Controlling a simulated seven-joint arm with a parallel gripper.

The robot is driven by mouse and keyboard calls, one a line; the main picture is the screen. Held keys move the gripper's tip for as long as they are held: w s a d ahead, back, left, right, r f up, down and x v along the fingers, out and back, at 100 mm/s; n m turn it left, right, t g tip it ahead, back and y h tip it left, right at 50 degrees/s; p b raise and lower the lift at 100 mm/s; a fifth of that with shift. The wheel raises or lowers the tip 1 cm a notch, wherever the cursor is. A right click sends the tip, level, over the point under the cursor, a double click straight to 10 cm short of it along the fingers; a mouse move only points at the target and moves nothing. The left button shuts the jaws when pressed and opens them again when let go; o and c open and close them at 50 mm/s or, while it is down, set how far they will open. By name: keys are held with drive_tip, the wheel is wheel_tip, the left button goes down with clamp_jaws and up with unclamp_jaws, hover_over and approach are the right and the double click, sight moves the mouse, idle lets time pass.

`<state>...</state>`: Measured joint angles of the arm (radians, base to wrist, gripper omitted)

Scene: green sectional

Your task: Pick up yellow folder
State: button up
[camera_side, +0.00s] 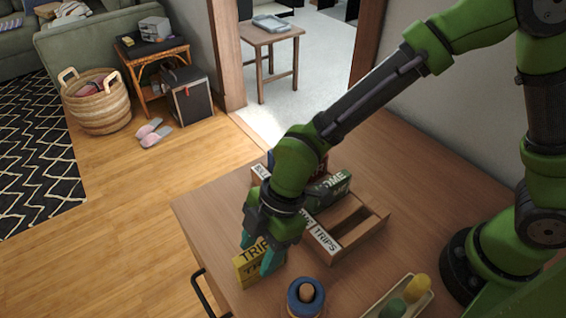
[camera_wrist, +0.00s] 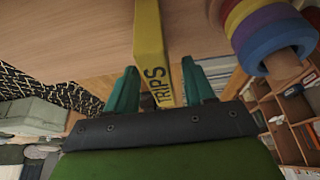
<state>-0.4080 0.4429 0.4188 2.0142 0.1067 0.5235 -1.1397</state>
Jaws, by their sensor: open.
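The yellow folder (camera_side: 257,262), marked TRIPS, stands near the table's left front edge in the side view. In the wrist view the yellow folder (camera_wrist: 150,45) runs down from the top edge into the gap between my fingers. My gripper (camera_side: 258,254) is low at the folder, with its teal fingers on either side of it. In the wrist view my gripper (camera_wrist: 160,90) is open, with a gap between each finger and the folder. The folder's lower part is partly hidden by a finger in the side view.
A wooden sorter (camera_side: 345,235) with labelled slots, one reading TRIPS, holds a green HOME folder (camera_side: 330,188) behind my gripper. A ring stacker (camera_side: 306,297) stands right of the yellow folder, also in the wrist view (camera_wrist: 265,30). A tray (camera_side: 405,297) with green and yellow items lies farther right.

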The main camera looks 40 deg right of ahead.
drive_tip(key=shift+f, duration=0.25)
drive_tip(key=shift+c, duration=0.3)
clamp_jaws()
